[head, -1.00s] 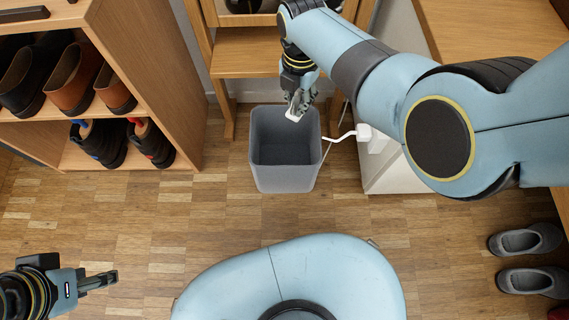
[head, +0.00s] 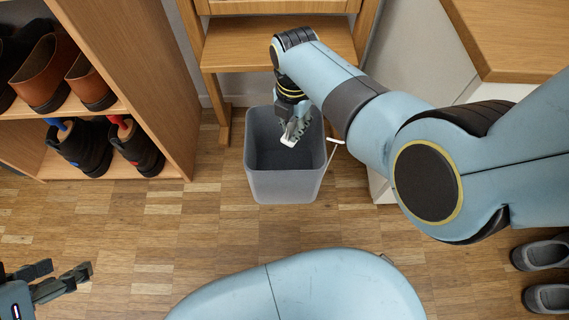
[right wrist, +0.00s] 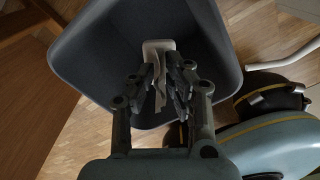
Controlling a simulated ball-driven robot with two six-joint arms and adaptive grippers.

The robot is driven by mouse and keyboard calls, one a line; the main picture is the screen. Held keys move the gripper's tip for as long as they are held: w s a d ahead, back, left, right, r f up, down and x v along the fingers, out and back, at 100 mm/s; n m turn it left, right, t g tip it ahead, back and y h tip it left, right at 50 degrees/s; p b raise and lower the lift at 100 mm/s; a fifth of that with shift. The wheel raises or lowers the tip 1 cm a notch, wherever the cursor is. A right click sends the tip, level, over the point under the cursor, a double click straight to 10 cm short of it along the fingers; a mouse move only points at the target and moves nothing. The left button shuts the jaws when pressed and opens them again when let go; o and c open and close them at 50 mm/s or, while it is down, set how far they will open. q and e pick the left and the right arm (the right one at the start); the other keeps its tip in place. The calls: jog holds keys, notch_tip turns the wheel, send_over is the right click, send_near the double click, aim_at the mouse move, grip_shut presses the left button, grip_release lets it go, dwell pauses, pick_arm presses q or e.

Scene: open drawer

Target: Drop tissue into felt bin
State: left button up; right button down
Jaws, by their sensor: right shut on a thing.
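The grey felt bin (head: 283,187) stands upright on the wooden floor in front of a wooden stool or chair. My right gripper (head: 290,139) is shut on the white tissue (head: 289,141) and holds it over the bin's opening. In the right wrist view the tissue (right wrist: 158,47) sits between the fingers of the right gripper (right wrist: 167,88), with the bin (right wrist: 90,60) around and behind it. The bin looks empty where its inside shows. My left gripper (head: 78,277) is at the lower left, away from the bin, its fingers seen from the side.
A shoe shelf (head: 150,75) with several shoes stands at the left. A wooden seat (head: 270,45) is behind the bin. A white cable (head: 334,157) runs at the bin's right. Grey slippers (head: 545,255) lie at the far right. The floor left of the bin is clear.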

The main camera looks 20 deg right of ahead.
pick_arm(q)
jog(key=shift+w, duration=0.15)
pick_arm(e)
jog(key=c, duration=1.2)
grip_release()
jog(key=shift+c, duration=0.2)
pick_arm(q)
jog(key=shift+r, duration=0.1)
